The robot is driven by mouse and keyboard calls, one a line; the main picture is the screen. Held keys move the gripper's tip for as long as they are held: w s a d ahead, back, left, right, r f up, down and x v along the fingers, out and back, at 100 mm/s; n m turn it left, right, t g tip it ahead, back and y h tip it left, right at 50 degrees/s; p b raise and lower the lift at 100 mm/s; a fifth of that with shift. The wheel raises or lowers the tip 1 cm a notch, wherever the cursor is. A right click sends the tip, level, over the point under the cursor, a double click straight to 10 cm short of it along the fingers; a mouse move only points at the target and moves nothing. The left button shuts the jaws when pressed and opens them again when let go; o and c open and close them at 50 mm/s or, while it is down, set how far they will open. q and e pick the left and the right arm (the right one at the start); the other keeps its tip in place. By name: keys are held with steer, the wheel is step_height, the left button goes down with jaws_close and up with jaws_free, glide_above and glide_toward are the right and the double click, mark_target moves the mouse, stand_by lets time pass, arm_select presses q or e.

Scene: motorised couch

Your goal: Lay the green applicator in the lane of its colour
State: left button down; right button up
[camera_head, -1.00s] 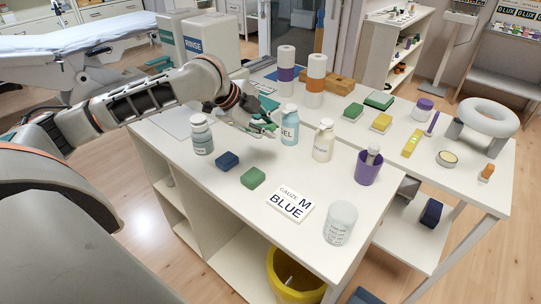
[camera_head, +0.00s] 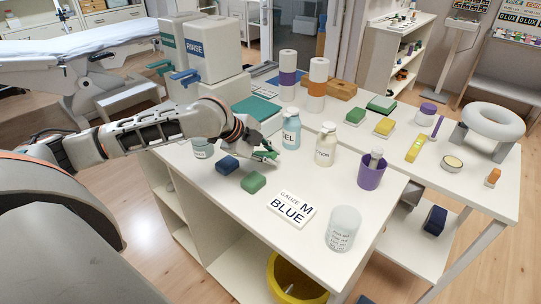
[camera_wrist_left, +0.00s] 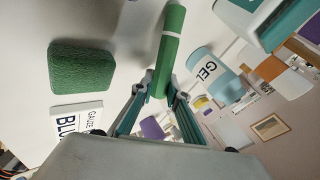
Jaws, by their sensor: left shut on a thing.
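The green applicator (camera_wrist_left: 168,50) is a green stick with a pale band, held between the fingers of my left gripper (camera_wrist_left: 160,92) in the left wrist view. In the head view my left gripper (camera_head: 265,154) is shut on it above the white counter (camera_head: 325,185), left of the GEL bottle (camera_head: 291,133) and behind the green block (camera_head: 253,182). The applicator is small and partly covered by the fingers there. I cannot make out a green lane in these views. My right gripper is not in view.
The RINSE dispenser (camera_head: 213,50) stands behind my arm.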

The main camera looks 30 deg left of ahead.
arm_select(q)
steer(key=c, duration=2)
jaws_free()
steer(key=p+v, duration=0.1)
steer(key=v, duration=1.1)
steer(key=shift+p, duration=0.35)
